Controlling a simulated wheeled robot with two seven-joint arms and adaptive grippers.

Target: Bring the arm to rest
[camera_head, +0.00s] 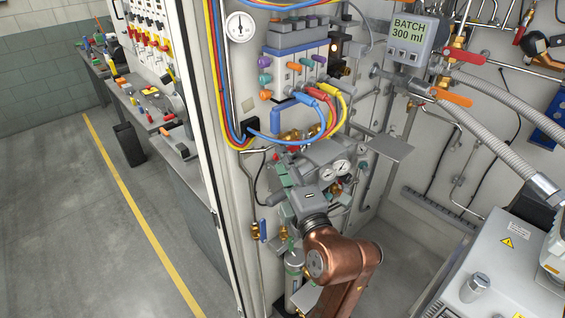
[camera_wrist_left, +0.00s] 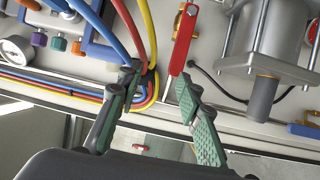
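My left arm, copper-coloured, rises from the bottom centre of the head view. Blue, red and yellow hoses (camera_wrist_left: 130,35) pass close beyond the left fingertip. My right gripper is in neither view.
A batch display (camera_head: 408,32) and ribbed grey hoses (camera_head: 490,140) are at the right. A grey machine (camera_head: 495,262) stands at lower right. The floor (camera_head: 80,230) at left is open.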

